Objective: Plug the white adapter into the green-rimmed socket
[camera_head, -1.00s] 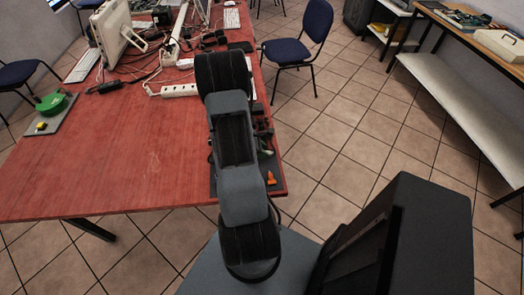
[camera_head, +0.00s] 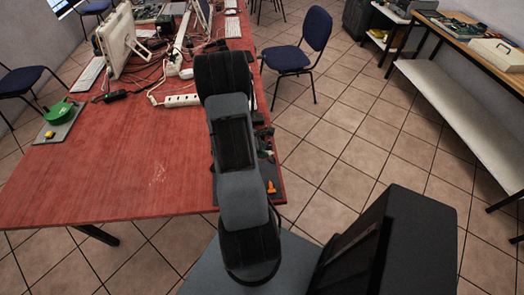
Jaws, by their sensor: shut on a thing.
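My arm reaches from the bottom centre up over the right part of the red table. My gripper is hidden behind the arm, so neither its jaws nor anything in them shows. A white power strip (camera_head: 183,100) lies left of the arm's far end, partly covered by it. A small white block (camera_head: 187,73) sits just behind the strip; I cannot tell if it is the white adapter. No green-rimmed socket can be made out. A small green spot (camera_head: 265,153) shows among dark items right of the arm, too small to identify.
The red table (camera_head: 110,170) is bare at front left. A green round object (camera_head: 59,109) lies on a grey mat at its left edge. Cables and a white monitor (camera_head: 118,38) crowd the back. An orange piece (camera_head: 271,188) lies near the right edge. A blue chair (camera_head: 292,55) stands beyond.

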